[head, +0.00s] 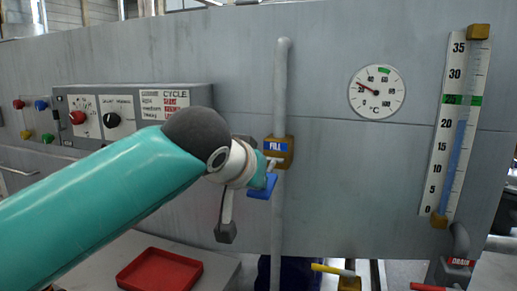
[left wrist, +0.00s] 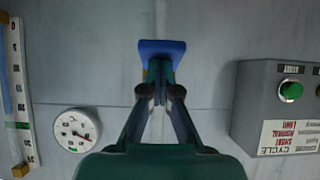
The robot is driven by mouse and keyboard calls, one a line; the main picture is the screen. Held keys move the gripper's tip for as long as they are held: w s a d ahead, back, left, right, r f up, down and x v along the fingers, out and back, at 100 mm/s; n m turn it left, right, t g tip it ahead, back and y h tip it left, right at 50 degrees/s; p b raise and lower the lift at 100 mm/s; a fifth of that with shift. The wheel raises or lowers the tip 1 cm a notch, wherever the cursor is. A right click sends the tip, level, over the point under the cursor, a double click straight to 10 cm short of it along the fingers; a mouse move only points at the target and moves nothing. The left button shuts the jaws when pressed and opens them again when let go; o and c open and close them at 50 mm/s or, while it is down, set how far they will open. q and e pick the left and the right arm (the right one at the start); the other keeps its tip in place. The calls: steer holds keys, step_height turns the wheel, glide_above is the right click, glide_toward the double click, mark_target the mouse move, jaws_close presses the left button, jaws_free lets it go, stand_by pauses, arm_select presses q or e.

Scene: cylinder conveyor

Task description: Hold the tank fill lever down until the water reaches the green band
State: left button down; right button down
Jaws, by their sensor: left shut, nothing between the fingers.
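The fill valve (head: 284,160) is a brass-coloured block with a blue FILL label on a grey pipe. Its blue lever paddle (head: 262,188) is tilted below the label. My left gripper (head: 264,168) is shut and empty, its tips at the paddle and seeming to press on it; exact contact is unclear. The left wrist view shows the shut fingertips (left wrist: 160,62) against the blue paddle (left wrist: 162,46). The level gauge (head: 450,150) has a blue water column (head: 457,165) up to about 20, below the green band (head: 462,100) at 25. My right gripper is out of view.
A round temperature dial (head: 377,92) sits between pipe and gauge. A control box (head: 130,110) with knobs is behind my left arm. A red tray (head: 160,270) lies below left. A yellow-handled valve (head: 332,269) and a drain valve (head: 452,270) are low at right.

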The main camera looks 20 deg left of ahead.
arm_select(q)
steer(key=shift+d+f, duration=0.1)
steer(key=shift+f, duration=0.35)
stand_by(0.4)
steer(key=w+r+p+v, duration=0.1)
steer(key=r+p+v, duration=0.1)
steer(key=v, duration=1.1)
steer(key=shift+r+p, duration=0.15)
steer(key=shift+p, duration=0.5)
